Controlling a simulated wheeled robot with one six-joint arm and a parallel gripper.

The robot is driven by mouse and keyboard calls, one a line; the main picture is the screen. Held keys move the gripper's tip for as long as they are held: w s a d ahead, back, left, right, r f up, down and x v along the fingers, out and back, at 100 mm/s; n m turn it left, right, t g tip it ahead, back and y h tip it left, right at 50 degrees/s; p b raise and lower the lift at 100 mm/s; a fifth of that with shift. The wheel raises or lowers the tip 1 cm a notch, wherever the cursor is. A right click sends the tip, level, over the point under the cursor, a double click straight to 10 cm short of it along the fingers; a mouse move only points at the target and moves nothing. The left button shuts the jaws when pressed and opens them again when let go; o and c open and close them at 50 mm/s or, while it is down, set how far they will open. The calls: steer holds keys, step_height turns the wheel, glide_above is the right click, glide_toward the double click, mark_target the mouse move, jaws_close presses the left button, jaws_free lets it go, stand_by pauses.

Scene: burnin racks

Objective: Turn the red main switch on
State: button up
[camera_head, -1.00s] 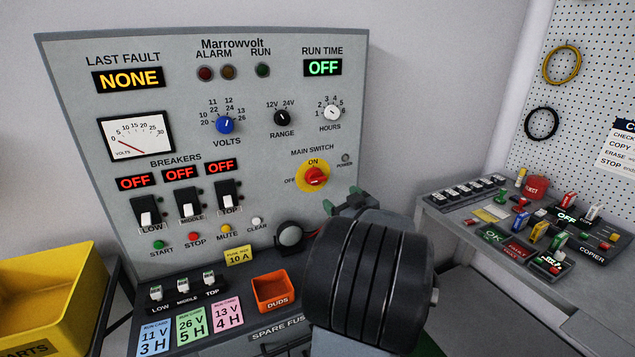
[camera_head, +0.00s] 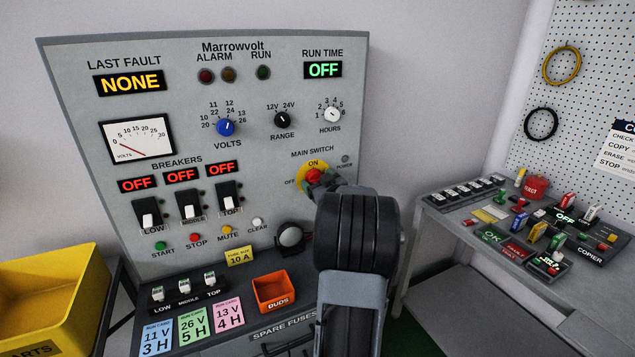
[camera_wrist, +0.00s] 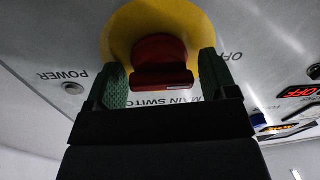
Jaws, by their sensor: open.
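The red main switch (camera_head: 314,176) sits on a yellow round plate (camera_head: 303,173) at the right of the grey panel, labelled ON above and OFF at its left. My arm hides its lower right part in the head view. In the wrist view the red knob (camera_wrist: 160,62) stands between the two green fingers of my gripper (camera_wrist: 161,80). The fingers are open, one on each side of the knob, with gaps visible. The run time display (camera_head: 323,69) reads OFF. The power lamp (camera_head: 346,159) looks unlit; it also shows in the wrist view (camera_wrist: 72,88).
Knobs for volts (camera_head: 225,127), range (camera_head: 282,119) and hours (camera_head: 332,114) are above the switch. Breakers (camera_head: 187,205) and coloured buttons are at the left. An orange duds bin (camera_head: 274,291) is below.

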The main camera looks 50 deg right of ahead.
steer(key=shift+c, duration=0.3)
steer(key=shift+a, duration=0.1)
steer(key=c, duration=0.7)
steer(key=shift+o, duration=0.2)
